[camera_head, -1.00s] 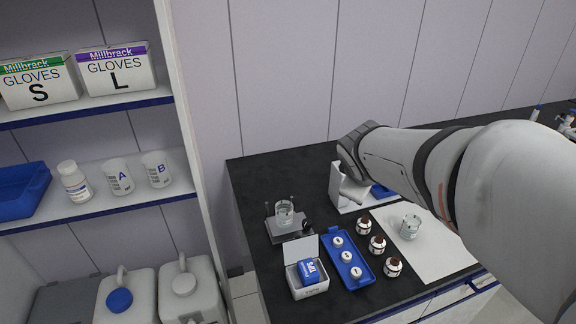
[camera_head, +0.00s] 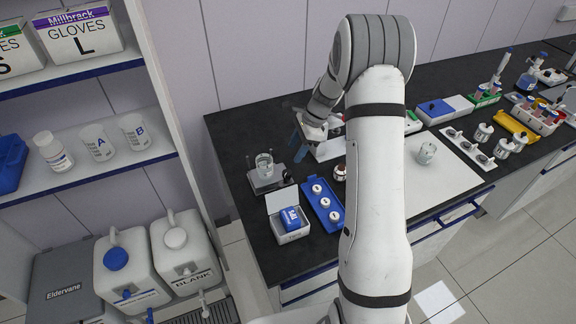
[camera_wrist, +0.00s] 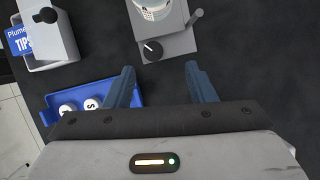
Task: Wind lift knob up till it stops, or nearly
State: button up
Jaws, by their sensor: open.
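The small lift stand (camera_head: 262,186) is a grey block on the black bench, carrying a glass beaker (camera_head: 264,160). In the wrist view the stand (camera_wrist: 178,46) is at the top centre, with the beaker (camera_wrist: 153,8) cut by the frame edge. The round black knob (camera_wrist: 152,51) with a white mark is on the stand's near side in that view; it shows small and dark in the head view (camera_head: 287,177). My gripper (camera_wrist: 161,68) is open and empty, its blue fingertips apart. The knob appears between and just beyond them; I cannot tell the height gap.
A blue tray (camera_head: 334,222) with several white-capped vials and a white box (camera_head: 282,233) with a blue tips pack are near the stand. A white mat (camera_head: 450,178) with a beaker is to the right. Bare bench lies right of the stand in the wrist view.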

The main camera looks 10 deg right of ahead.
aim_at(287, 172)
jog(key=shift+n, duration=0.4)
jog(key=x, duration=0.2)
jog(key=p+x, duration=0.1)
jog(key=x, duration=0.2)
jog(key=s+x, duration=0.1)
jog(key=x, duration=0.2)
jog(key=shift+d+f+p, duration=0.25)
jog(key=shift+p, duration=0.1)
jog(key=shift+c, duration=0.3)
